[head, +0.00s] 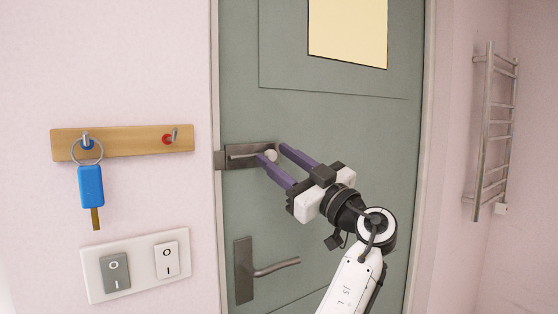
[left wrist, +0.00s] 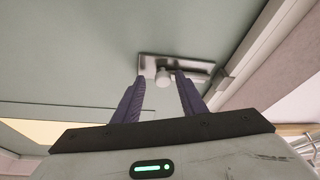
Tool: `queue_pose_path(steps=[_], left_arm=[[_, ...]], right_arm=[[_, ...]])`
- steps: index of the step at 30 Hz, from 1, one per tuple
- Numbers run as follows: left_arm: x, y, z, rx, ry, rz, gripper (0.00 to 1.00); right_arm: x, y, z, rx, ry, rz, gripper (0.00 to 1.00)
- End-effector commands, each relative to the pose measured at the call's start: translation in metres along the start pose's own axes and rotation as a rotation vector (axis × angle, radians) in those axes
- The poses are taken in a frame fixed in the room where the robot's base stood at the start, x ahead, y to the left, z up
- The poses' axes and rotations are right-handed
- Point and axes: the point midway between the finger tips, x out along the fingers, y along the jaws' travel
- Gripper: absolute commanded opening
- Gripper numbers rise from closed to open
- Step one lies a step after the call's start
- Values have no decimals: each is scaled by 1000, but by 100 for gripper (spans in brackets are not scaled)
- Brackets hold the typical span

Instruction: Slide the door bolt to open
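The door bolt (head: 239,149) is a dark metal plate with a slide and a pale round knob (head: 270,156), on the left edge of the grey-green door (head: 330,125). A small metal keeper (head: 219,160) sits beside it on the frame. My left gripper (head: 273,152) is open, its purple fingers reaching toward the knob from the lower right. In the left wrist view the knob (left wrist: 162,78) shows between the two fingertips (left wrist: 161,76), with gaps on both sides. The bolt plate (left wrist: 200,68) lies beyond them. I cannot tell whether the rod is inside the keeper. My right gripper is not in view.
A door handle (head: 275,267) is below the bolt. On the left wall are a wooden hook rack (head: 125,142) with a blue key (head: 90,186) and a switch panel (head: 140,263). A towel rail (head: 490,130) hangs at the right. The door has a yellow window (head: 348,32).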

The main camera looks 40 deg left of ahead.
Motion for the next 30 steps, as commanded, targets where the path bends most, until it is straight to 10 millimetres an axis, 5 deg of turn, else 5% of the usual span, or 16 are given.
queue_pose_path(steps=[7, 21, 30], left_arm=[[-13, 0, 2, -1, -1, 0, 38], [-94, 0, 2, -1, -1, 1, 38], [-104, 0, 0, 0, 0, 0, 38]], right_arm=[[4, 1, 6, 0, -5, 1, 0], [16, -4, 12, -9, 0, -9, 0], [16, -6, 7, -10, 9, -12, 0]])
